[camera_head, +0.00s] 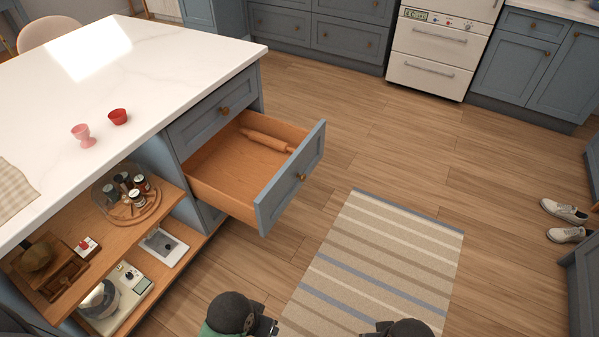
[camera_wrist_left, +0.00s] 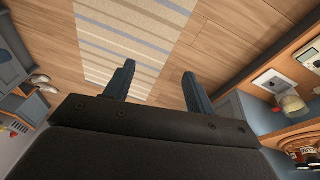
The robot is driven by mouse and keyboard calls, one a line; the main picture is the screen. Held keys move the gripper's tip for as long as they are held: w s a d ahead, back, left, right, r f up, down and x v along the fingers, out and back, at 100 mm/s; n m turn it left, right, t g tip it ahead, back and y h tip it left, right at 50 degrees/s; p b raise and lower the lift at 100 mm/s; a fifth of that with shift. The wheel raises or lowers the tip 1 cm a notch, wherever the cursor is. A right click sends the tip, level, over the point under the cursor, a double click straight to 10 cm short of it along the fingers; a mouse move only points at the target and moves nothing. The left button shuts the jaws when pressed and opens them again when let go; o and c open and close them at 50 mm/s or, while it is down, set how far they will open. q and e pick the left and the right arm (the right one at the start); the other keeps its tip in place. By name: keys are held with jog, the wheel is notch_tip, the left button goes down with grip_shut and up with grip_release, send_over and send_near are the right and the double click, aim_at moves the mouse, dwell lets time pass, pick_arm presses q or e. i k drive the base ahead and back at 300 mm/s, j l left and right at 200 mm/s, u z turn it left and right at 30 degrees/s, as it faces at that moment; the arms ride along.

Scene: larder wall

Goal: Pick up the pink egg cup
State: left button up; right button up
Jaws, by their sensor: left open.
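The pink egg cup (camera_head: 83,136) stands upright on the white marble counter (camera_head: 150,60) of the island, near its long edge. It does not show in the left wrist view. My left gripper (camera_head: 266,327) is at the bottom of the head view, over the floor in front of the island and well away from the cup. In the left wrist view, its two fingers (camera_wrist_left: 158,82) are apart with only floor and rug between them. My right gripper (camera_head: 372,334) is barely in frame at the bottom edge, so its fingers cannot be made out.
A red cup (camera_head: 118,116) stands close behind the egg cup, to the right. A checked cloth (camera_head: 14,189) lies at the counter's left. An open drawer (camera_head: 290,178) with a rolling pin (camera_head: 268,141) juts from the island. Open shelves below hold jars and a scale. A striped rug (camera_head: 380,262) covers clear floor.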

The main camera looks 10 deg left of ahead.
aim_at(84, 136)
jog(key=u, duration=1.6)
